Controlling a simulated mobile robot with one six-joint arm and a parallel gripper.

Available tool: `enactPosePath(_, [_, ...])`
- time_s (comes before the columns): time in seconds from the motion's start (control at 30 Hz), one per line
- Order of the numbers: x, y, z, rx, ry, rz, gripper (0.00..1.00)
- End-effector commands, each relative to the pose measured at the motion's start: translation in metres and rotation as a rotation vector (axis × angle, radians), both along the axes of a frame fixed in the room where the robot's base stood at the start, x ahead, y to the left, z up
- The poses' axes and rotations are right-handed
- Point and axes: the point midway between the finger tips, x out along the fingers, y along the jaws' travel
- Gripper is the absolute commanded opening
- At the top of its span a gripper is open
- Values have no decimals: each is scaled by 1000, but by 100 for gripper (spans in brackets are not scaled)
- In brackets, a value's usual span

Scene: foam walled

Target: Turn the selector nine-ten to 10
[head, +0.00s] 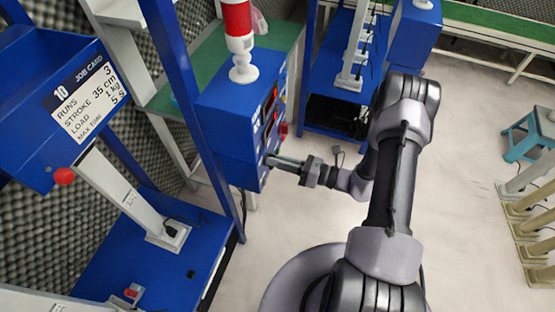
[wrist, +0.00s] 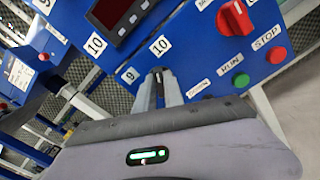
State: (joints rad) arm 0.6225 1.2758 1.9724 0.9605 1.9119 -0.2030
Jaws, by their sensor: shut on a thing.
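The blue control box (head: 232,118) stands left of my arm in the head view, its panel facing my gripper. My gripper (head: 272,161) reaches the lower part of that panel.
A large red knob (wrist: 235,18), a green RUN button (wrist: 241,80) and a red STOP button (wrist: 276,55) sit right of the fingers. A dark display (wrist: 118,14) is above. A job card (head: 85,98) hangs at left.

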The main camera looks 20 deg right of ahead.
Motion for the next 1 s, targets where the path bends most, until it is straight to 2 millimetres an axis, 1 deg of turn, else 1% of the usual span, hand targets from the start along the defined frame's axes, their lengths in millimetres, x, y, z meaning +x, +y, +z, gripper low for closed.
enactPosePath(0.5, [-1,0,-1,12,17,0,0])
enactPosePath(0.53, [-1,0,-1,12,17,0,15])
enactPosePath(0.63, [0,0,-1,12,17,0,34])
enactPosePath(1.0, [0,0,0,11,15,0,35])
